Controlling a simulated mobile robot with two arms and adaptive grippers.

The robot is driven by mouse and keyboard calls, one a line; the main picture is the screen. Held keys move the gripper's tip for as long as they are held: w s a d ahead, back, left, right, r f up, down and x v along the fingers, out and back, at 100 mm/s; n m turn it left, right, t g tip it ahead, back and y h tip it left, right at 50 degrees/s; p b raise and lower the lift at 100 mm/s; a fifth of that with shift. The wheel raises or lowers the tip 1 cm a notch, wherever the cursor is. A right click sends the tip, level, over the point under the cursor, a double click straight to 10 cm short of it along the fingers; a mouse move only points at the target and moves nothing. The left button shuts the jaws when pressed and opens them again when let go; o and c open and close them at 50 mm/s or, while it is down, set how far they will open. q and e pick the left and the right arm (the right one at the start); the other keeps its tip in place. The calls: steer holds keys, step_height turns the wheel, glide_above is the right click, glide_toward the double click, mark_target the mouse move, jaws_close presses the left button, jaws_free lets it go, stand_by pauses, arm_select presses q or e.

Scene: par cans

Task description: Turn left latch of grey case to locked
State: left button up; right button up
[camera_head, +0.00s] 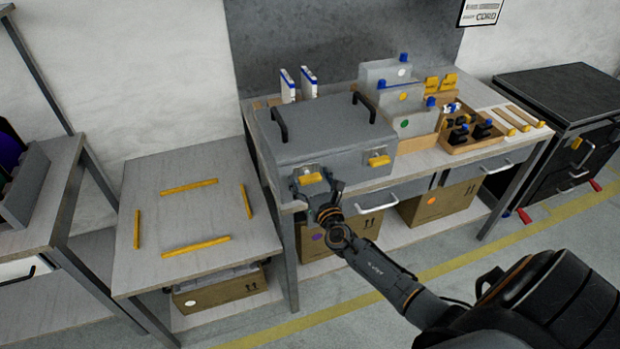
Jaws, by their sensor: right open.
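The grey case (325,136) sits closed on the workbench, with dark handles on its lid. Its left latch (309,178) is yellow and sits on the front face. Its right latch (378,160) is also yellow, on a silver plate. My right gripper (316,185) is open right at the left latch and partly covers it. I cannot tell whether the fingers touch the latch. The latch's exact angle is too small to tell. My left gripper is not in view.
Grey boxes with blue knobs (402,97) and a wooden tray (470,140) of dark parts stand right of the case. A low table (190,215) with yellow strips is at left. Cardboard boxes (437,205) sit under the bench. A dark cabinet (562,95) stands at right.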

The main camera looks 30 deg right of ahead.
steer(key=c, duration=1.2)
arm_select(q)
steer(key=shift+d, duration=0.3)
arm_select(e)
steer(key=shift+o, duration=0.2)
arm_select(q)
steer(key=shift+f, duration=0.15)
arm_select(e)
steer(key=m+b, duration=0.2)
steer(key=m, duration=0.1)
steer(key=shift+d+f+m, duration=0.1)
steer(key=shift+f+m, duration=0.05)
steer(key=shift+m, duration=0.15)
steer(key=m+b, duration=0.3)
steer(key=m, duration=0.2)
steer(key=m+b, duration=0.1)
steer(key=m, duration=0.4)
steer(key=shift+d, duration=0.15)
arm_select(q)
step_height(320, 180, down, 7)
steer(key=b, duration=0.1)
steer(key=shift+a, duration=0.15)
arm_select(e)
steer(key=shift+m, duration=2.2)
